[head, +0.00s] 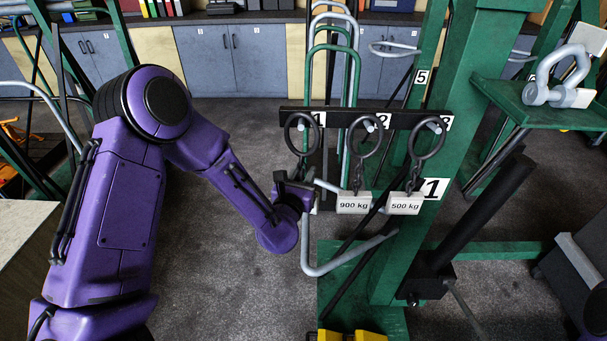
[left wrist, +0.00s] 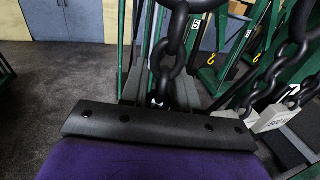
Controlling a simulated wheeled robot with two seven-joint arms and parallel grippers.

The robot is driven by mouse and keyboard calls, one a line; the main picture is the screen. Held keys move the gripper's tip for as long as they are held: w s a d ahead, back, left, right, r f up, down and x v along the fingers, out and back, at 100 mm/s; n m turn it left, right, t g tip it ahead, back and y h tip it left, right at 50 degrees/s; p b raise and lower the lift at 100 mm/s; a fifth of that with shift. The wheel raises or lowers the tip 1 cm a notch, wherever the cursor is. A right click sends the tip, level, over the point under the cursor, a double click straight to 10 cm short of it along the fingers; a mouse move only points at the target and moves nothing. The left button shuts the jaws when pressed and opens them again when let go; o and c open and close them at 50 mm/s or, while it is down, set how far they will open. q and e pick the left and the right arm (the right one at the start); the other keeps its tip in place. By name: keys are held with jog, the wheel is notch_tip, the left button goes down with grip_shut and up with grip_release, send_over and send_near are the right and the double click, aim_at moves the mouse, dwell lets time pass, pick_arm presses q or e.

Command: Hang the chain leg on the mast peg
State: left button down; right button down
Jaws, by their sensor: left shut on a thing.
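A black chain leg with a large ring (head: 302,136) is at the left peg of the black peg bar (head: 342,115), by label 1. I cannot tell for sure whether the ring is around the peg. My left gripper (head: 297,188) is just below this ring, shut on the chain. In the left wrist view the dark chain links (left wrist: 172,50) run down between the grey fingers (left wrist: 160,92). Two more rings, the middle ring (head: 366,137) and the right ring (head: 427,138), hang on their pegs with tags 900 kg (head: 354,203) and 500 kg (head: 404,203). My right gripper is out of view.
The green mast (head: 447,120) stands right of the peg bar. A green shelf (head: 550,112) with a grey shackle (head: 556,80) sticks out at the right. Grey and green bent tubes (head: 330,60) stand behind the bar. Open floor (head: 225,300) lies below my left arm.

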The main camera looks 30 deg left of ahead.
pick_arm(q)
jog(key=c, duration=0.8)
grip_release()
jog(key=shift+w, duration=0.1)
jog(key=shift+o, duration=0.2)
jog(key=shift+f, duration=0.1)
